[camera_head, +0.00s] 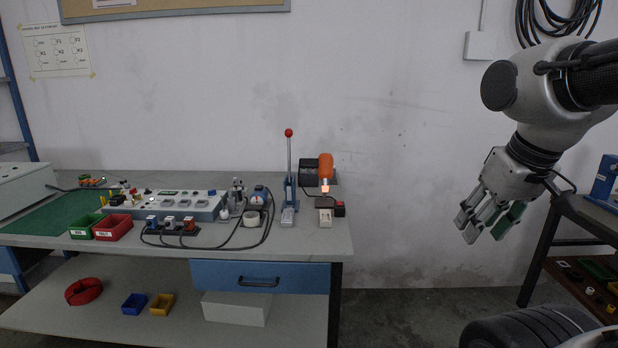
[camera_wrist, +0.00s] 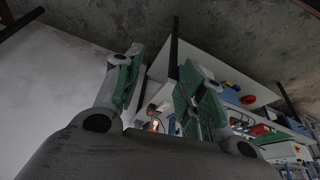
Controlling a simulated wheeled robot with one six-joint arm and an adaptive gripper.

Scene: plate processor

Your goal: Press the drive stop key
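A drive unit (camera_head: 325,168) with an orange round part and a black body stands at the right end of the workbench. Below it are a lit orange lamp (camera_head: 325,186), a pale switch box (camera_head: 325,217) and a small dark box with a red face (camera_head: 340,208). Labels are too small to read, so I cannot tell which of these is the drive stop key. My gripper (camera_head: 484,226) hangs empty in the air, well to the right of the bench and apart from everything. In the wrist view its two green-padded fingers (camera_wrist: 163,62) stand apart.
The workbench (camera_head: 320,238) carries a lever press with a red knob (camera_head: 289,133), a control panel (camera_head: 165,204), cables and red and green bins (camera_head: 112,228). A second table (camera_head: 575,215) stands at the right. Free air and bare floor lie between them.

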